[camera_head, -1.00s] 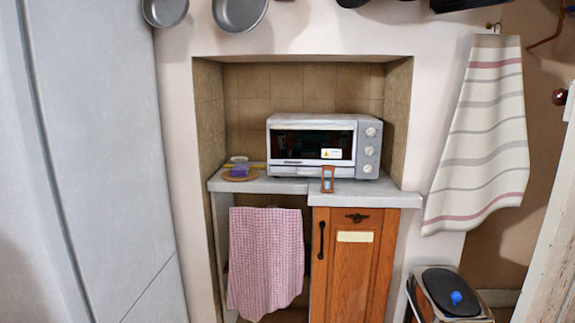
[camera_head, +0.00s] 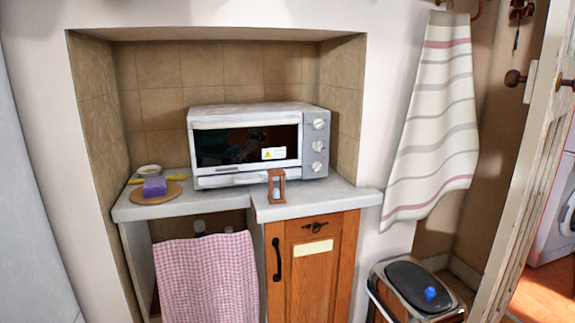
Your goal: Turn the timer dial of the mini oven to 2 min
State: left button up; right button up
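The white and grey mini oven (camera_head: 246,146) stands on the counter inside a tiled alcove, with its door shut. Its right-hand panel carries three round dials in a column: a top dial (camera_head: 319,124), a middle dial (camera_head: 318,146) and a bottom dial (camera_head: 316,166). Their markings are too small to read, so I cannot tell which one is the timer or where it points. Neither of my grippers is in the view.
A small wooden hourglass (camera_head: 276,186) stands at the counter (camera_head: 319,196) edge in front of the oven. A round board (camera_head: 150,198) with a purple sponge (camera_head: 154,186) lies left. A pink checked cloth (camera_head: 209,280) hangs below. A bin (camera_head: 414,290) stands lower right; an open door (camera_head: 530,150) is at the right.

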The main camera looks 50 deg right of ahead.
aim_at(316, 167)
jog(key=z, duration=0.5)
jog(key=i, duration=0.9)
jog(key=z, duration=0.85)
